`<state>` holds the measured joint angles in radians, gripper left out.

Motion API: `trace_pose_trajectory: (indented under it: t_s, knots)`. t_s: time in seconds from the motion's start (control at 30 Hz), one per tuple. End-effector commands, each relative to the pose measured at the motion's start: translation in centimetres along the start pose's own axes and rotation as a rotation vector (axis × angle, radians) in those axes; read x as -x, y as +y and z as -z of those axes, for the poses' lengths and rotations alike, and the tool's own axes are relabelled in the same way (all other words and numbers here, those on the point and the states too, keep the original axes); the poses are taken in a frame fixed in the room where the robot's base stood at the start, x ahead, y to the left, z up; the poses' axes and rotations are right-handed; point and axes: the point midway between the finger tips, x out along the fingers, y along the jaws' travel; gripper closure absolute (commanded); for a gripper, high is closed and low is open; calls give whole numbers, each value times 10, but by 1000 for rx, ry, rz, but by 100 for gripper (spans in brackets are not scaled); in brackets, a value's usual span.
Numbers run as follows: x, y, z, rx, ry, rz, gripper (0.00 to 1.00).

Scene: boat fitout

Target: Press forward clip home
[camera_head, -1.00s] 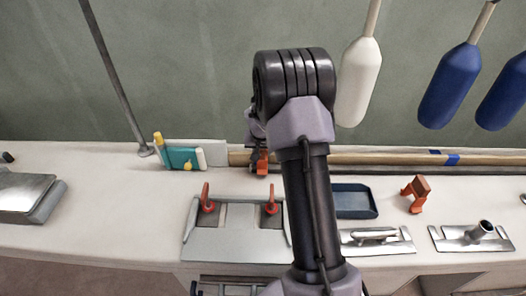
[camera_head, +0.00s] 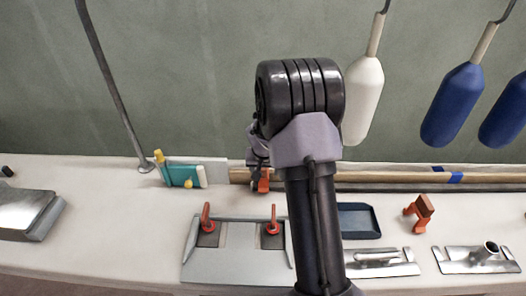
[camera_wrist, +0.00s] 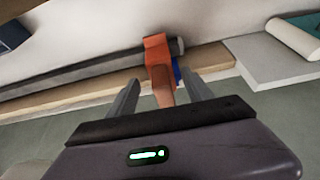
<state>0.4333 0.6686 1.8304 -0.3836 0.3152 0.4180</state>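An orange clip (camera_head: 263,182) sits at the wooden rail (camera_head: 400,177) along the back of the bench. In the wrist view the orange clip (camera_wrist: 157,58) lies across the rail and a dark strip alongside it, with a bit of blue beside it. My gripper (camera_wrist: 163,80) is open, with one finger on each side of the clip and gaps visible between. I cannot tell whether the fingers touch it or how fully it is seated. In the head view my arm hides most of the gripper. Another orange clip (camera_head: 418,212) stands on the bench at right.
A grey plate with two red-orange toggle handles (camera_head: 235,262) lies in front. A dark blue tray (camera_head: 358,222) and metal fittings (camera_head: 475,259) lie right. A teal item (camera_head: 181,175) stands left of the clip. White and blue bottle-shaped fenders (camera_head: 362,100) hang above. A thin pole (camera_head: 115,90) rises at left.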

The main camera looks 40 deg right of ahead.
Motion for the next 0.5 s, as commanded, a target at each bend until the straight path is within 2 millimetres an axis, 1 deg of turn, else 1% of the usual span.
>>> trace_pose_trajectory:
  t_s: [0.03,0.3,0.4,0.5]
  knots:
    - [20,-1,3,2,7,2,41]
    - [105,-3,6,4,33,7,41]
    - [128,-4,6,5,39,9,41]
    - [144,-4,6,6,43,9,41]
